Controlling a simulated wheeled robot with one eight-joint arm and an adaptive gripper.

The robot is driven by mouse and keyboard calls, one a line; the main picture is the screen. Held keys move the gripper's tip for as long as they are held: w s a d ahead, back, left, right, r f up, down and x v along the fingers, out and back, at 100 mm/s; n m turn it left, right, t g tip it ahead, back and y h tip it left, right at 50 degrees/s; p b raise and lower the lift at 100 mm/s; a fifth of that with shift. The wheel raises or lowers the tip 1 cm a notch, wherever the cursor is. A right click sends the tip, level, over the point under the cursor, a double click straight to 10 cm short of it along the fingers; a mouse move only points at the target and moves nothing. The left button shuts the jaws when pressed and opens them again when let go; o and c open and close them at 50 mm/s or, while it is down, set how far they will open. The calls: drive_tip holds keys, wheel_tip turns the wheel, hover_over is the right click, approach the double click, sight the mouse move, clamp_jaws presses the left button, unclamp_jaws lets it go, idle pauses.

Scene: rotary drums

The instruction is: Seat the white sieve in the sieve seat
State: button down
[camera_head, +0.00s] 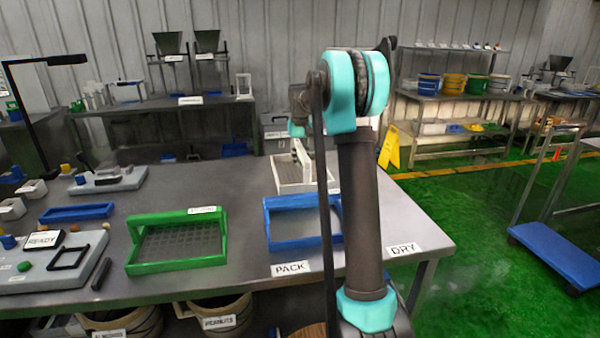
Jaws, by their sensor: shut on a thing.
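The white sieve (291,188) has a pale frame, a mesh floor and a raised handle. It is at the far right part of the grey table, beyond a blue frame (268,232). My gripper (299,138) is at its handle, shut on it, with the fingertips mostly hidden by my arm. I cannot tell whether the sieve touches the table. A green sieve (133,256) with a mesh floor and a labelled top bar is at the front middle. No part is clearly marked as the sieve seat, so I cannot tell which it is.
A grey panel (85,270) with a READY sign and a black square frame is at front left. A blue tray (77,213) and a grey device (108,180) are behind it. PACK (291,268) and DRY (404,249) labels mark the table edge. Bare tabletop lies behind the green sieve.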

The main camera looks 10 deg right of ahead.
sight(300, 174)
drive_tip(key=shift+f, duration=2.35)
drive_tip(key=c, duration=1.4)
unclamp_jaws()
drive_tip(key=shift+f, duration=0.1)
